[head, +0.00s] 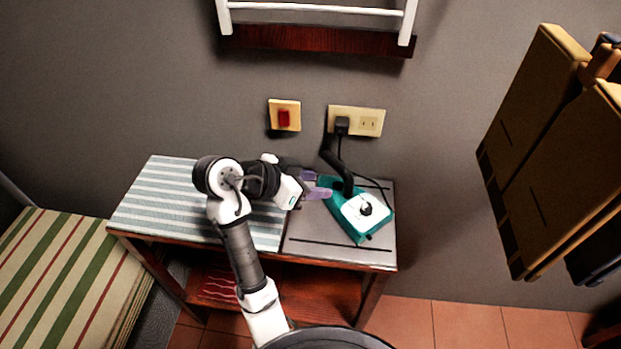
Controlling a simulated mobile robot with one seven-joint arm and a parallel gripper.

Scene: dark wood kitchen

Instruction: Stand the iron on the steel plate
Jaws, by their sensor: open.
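The iron (345,221), teal and white with a black handle (337,172), is over the steel plate (305,238) on the right part of a small wooden table. Its teal and white body looks low and slanted across the plate; whether it lies flat or is tilted is hard to tell from above. My gripper (322,188), with purple fingers, is open at the iron's left side, close to the handle and teal body. Whether the fingers touch the iron is unclear.
A striped cloth (160,205) covers the table's left part, under my arm. A black plug (342,124) sits in the wall outlet (369,122), its cord running down by the iron. A red switch (284,118) is beside it. A wooden folded object (550,150) hangs at right.

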